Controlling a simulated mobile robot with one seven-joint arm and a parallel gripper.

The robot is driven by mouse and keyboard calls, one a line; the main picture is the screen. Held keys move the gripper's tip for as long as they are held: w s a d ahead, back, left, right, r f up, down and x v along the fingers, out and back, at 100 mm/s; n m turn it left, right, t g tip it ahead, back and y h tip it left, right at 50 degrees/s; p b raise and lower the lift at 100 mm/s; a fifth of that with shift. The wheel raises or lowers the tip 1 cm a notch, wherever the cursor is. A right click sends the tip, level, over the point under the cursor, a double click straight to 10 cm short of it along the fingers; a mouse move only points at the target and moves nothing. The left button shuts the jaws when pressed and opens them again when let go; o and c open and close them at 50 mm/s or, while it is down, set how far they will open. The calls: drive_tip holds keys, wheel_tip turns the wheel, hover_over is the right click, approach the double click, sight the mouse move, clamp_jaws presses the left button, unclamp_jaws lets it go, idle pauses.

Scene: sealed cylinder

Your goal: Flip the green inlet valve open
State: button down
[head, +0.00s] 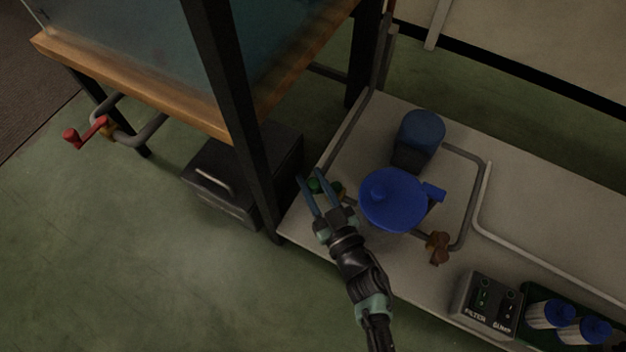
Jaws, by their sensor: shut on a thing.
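The green inlet valve (314,184) is a small green handle on the pipe left of the blue cylinder (393,198). My gripper (310,186) reaches in from below, and its two blue fingers lie on either side of the green handle, shut on it. The fingers and the wrist hide part of the valve, so I cannot tell the handle's exact angle. A brass-coloured fitting shows just right of the handle.
A brown valve (438,247) sits on the pipe right of the cylinder. A blue motor (421,135) stands behind it. A switch box (489,303) and blue-capped bottles (550,313) are at lower right. A dark table leg (232,110) rises close left of my gripper. A red-handled valve (86,132) is far left.

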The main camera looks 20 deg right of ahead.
sight(314, 178)
drive_tip(key=shift+d+m+h, duration=0.1)
drive_tip(key=shift+m+h, duration=0.2)
drive_tip(key=shift+h, duration=0.2)
drive_tip(key=shift+w+d+m+g+h+p, duration=0.15)
drive_tip(key=shift+w+m+h+p, duration=0.25)
drive_tip(key=shift+m+h, duration=0.5)
drive_tip(key=shift+w+d+m+g+h+p, duration=0.15)
drive_tip(key=shift+w+m+h+p, duration=0.25)
drive_tip(key=shift+h, duration=0.8)
drive_tip(key=shift+w+d+r+m+g+h+p, duration=0.15)
drive_tip(key=shift+m+g+h+p, duration=0.15)
drive_tip(key=shift+m+h+p, duration=0.4)
drive_tip(key=shift+w+d+f+m+g+h+p, duration=0.15)
drive_tip(key=shift+m+g+h, duration=0.25)
drive_tip(key=shift+h, duration=0.5)
drive_tip(key=shift+w+d+m+g+h+p, duration=0.15)
drive_tip(key=shift+m+g+h+p, duration=0.2)
drive_tip(key=shift+m+h, duration=0.25)
drive_tip(key=shift+w+m+g+h+p, duration=0.1)
drive_tip(key=shift+m+g+h+p, duration=0.25)
drive_tip(key=shift+h, duration=0.35)
drive_tip(key=shift+d+m+h, duration=0.1)
drive_tip(key=shift+m+h, duration=0.2)
drive_tip(key=shift+m, duration=0.05)
drive_tip(key=c, duration=0.6)
unclamp_jaws()
drive_tip(key=p+v, duration=0.4)
drive_tip(key=v, duration=0.9)
drive_tip(key=shift+w+r+p, duration=0.1)
drive_tip(key=shift+p, duration=0.3)
